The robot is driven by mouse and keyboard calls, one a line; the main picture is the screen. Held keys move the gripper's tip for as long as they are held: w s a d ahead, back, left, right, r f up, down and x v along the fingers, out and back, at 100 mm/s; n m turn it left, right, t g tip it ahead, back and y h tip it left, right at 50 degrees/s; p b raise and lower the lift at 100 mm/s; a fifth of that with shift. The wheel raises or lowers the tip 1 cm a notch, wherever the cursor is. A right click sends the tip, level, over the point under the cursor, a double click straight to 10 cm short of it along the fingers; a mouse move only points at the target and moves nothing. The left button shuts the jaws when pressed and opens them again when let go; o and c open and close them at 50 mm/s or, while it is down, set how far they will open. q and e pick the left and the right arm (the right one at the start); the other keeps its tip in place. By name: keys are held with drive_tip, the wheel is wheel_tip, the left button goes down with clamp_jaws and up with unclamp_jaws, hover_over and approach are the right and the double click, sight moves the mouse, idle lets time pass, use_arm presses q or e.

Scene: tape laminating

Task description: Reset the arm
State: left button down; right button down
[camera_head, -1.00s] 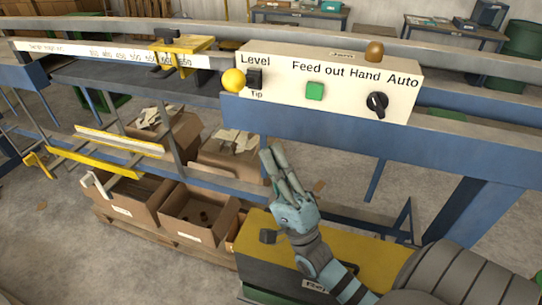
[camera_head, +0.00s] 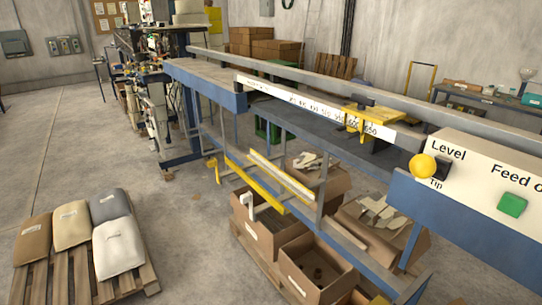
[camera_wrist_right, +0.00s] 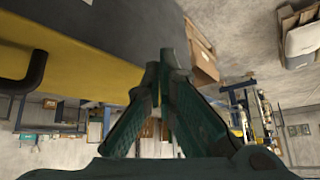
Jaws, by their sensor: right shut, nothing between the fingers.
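My right gripper (camera_wrist_right: 159,66) shows in the right wrist view, its dark green fingers drawn together at the tips with nothing between them. It is clear of any object. A dark grey and yellow cabinet (camera_wrist_right: 90,58) with a black handle is on the left of that view; the gap to the fingers is hard to judge. In the head view neither gripper shows. The control panel (camera_head: 480,165) is at the right edge, cut off, with a yellow knob (camera_head: 422,167) and a green button (camera_head: 512,205).
A blue machine frame with a numbered ruler (camera_head: 300,98) and a yellow clamp (camera_head: 370,120) runs across the head view. Cardboard boxes (camera_head: 268,232) stand beneath it. A pallet (camera_head: 130,285) with several sacks is at lower left. The floor between is clear.

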drive_tip(key=s+d+f+n+g, duration=0.1)
drive_tip(key=s+f+n+g, duration=0.2)
drive_tip(key=s, duration=0.5)
wheel_tip(320, 180, down, 21)
drive_tip(key=s+d+m+g, duration=0.1)
drive_tip(key=s+d+g, duration=0.1)
drive_tip(key=s, duration=0.1)
drive_tip(key=s+f+g, duration=0.1)
drive_tip(key=s+f, duration=0.9)
drive_tip(key=s, duration=0.2)
drive_tip(key=shift+d+f+h, duration=0.2)
drive_tip(key=shift+f+h, duration=0.05)
drive_tip(key=shift+h, duration=0.05)
